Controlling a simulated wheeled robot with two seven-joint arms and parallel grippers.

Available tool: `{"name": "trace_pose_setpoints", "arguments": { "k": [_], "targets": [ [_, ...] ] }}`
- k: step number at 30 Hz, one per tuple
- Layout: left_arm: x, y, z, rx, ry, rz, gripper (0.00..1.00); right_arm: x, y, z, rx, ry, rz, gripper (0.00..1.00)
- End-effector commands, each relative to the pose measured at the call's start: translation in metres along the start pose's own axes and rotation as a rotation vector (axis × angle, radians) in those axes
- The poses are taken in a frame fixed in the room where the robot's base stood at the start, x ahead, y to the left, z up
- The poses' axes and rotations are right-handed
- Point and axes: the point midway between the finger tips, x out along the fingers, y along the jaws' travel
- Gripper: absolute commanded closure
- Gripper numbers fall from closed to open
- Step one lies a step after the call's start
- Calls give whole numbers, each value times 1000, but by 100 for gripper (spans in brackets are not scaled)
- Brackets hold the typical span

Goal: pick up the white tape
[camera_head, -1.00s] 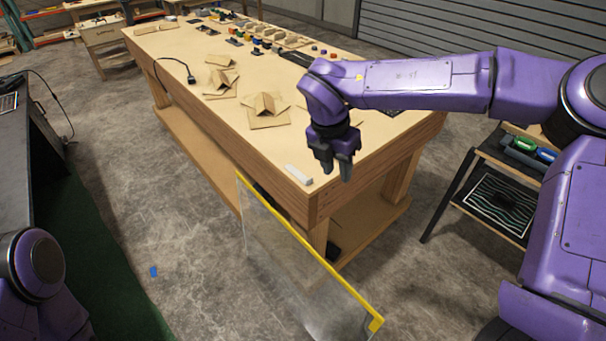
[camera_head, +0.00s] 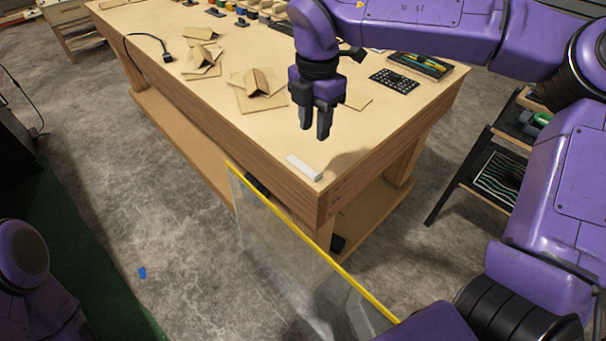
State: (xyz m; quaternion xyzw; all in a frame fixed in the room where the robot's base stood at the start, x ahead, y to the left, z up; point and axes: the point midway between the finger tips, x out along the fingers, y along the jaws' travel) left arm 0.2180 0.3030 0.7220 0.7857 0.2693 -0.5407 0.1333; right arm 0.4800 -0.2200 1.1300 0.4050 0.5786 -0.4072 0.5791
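A small white bar-shaped piece (camera_head: 304,168), which I take for the white tape, lies flat on the wooden table (camera_head: 210,105) near its front corner. My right gripper (camera_head: 316,128) points down above the table, higher than the white piece and a little behind it. Its two fingers show a gap and hold nothing. It does not touch the white piece. My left gripper is out of view; only part of my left arm shows at lower left.
Folded cardboard pieces (camera_head: 258,84), a black perforated plate (camera_head: 394,81) and a tray of tools (camera_head: 420,66) lie on the table. A clear panel with a yellow edge (camera_head: 300,248) stands before the table's corner. A shelf cart (camera_head: 462,172) stands at right.

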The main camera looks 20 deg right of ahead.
Motion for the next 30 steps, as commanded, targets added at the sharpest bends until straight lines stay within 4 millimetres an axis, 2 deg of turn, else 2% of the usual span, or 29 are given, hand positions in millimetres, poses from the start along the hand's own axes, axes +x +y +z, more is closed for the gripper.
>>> {"name": "trace_pose_setpoints", "arguments": {
  "k": [1, 3, 8, 11, 16, 20, 25, 27, 30],
  "targets": [
    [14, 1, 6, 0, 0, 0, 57, 15, -2, 2, 5, 1, 1, 64],
    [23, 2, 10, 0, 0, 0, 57, 25, -3, 4, 9, 1, 1, 64],
    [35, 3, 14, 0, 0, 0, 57, 38, -6, 6, 14, 1, 0, 64],
    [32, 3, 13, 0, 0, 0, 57, 47, -6, 7, 14, 1, -2, 64],
    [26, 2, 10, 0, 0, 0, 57, 77, -7, 7, 14, 1, -3, 64],
    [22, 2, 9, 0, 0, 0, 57, 91, -7, 8, 14, 2, -2, 64],
    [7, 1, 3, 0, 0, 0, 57, 118, -10, 14, 12, 3, -5, 64],
    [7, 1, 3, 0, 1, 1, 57, 131, -9, 14, 12, 2, -3, 64],
    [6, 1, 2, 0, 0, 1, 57, 140, -8, 14, 12, 1, 0, 64]
  ]
}}
